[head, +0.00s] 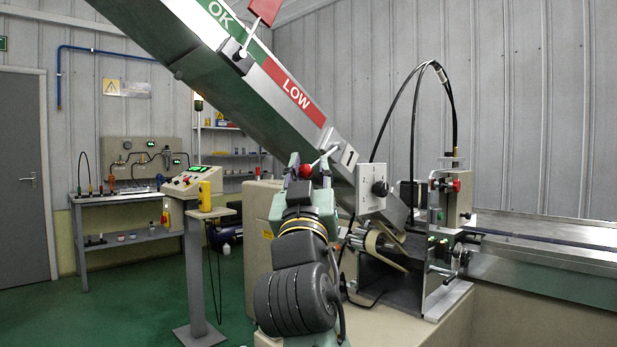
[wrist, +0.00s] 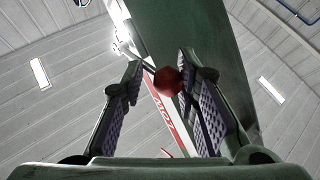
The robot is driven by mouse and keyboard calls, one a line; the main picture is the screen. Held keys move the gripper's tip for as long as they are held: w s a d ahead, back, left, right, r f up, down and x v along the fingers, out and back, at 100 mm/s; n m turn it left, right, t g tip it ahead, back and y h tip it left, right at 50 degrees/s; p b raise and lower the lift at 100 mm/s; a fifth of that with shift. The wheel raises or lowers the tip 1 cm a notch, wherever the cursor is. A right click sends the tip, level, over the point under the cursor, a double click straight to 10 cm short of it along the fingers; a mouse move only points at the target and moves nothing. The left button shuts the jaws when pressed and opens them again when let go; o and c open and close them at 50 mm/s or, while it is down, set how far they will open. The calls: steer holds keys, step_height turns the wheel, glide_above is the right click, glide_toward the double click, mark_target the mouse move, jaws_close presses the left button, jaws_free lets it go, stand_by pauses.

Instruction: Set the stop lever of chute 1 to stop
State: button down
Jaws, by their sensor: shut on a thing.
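The chute (head: 262,105) slopes down from upper left to lower right in the head view, with a "1" plate (head: 348,157) near its lower end. The stop lever is a thin metal rod (head: 325,156) on the chute's side, ending in a red ball knob (head: 306,171). My gripper (head: 305,168) is shut on this knob. In the wrist view the red knob (wrist: 167,82) sits between the two finger pads of my gripper (wrist: 160,88). The rod slants up and right from the knob to the chute in the head view. I see no stop marking.
A wrapping machine (head: 445,205) with hoses stands to the right. A control console (head: 187,182) on a post stands to the left, with a workbench (head: 130,200) behind it.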

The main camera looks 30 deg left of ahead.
steer(key=c, duration=1.2)
jaws_free()
steer(key=v, duration=1.2)
